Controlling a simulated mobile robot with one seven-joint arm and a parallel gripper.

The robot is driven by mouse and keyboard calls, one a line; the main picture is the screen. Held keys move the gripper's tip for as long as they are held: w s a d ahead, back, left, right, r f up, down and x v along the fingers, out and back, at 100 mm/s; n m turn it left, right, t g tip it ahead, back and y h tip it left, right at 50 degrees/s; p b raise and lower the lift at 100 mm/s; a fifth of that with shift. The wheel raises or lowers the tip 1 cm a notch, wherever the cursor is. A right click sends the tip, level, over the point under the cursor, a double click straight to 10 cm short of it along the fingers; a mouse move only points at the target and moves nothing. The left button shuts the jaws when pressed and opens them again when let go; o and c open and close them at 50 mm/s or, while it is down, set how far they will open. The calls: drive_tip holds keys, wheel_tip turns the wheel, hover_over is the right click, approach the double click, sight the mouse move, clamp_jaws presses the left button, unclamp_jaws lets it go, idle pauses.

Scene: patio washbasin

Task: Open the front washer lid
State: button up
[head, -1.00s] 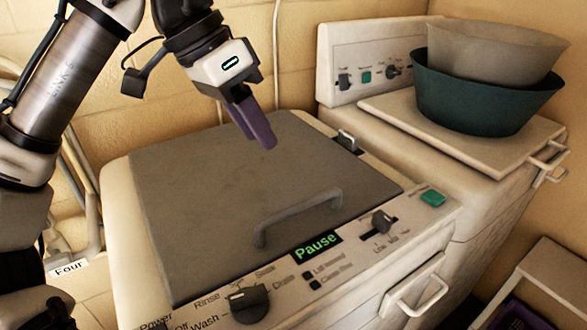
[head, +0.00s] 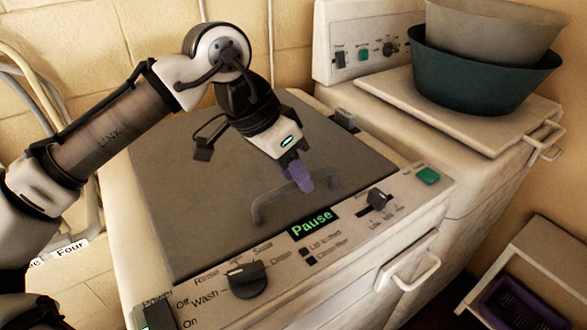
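The front washer is the near white machine with a flat grey lid (head: 190,190) that lies shut on its top. A grey bar handle (head: 262,208) stands on the lid near its front edge, beside the control panel. My gripper (head: 303,184) points down at the handle's right part, with its purple fingers in front of or at the bar. The fingers look close together from this side. I cannot tell whether they are apart, or whether they touch the handle. The fingers and wrist hide part of the handle and lid.
The front panel has a dark knob (head: 247,279), a green "Pause" display (head: 312,222) and a green button (head: 428,176). A second machine (head: 390,110) behind carries a teal basin (head: 470,80) with a grey one inside. A shelf with a purple basket (head: 510,306) stands at lower right.

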drive_tip(key=shift+f, duration=0.15)
drive_tip(key=shift+c, duration=0.5)
clamp_jaws()
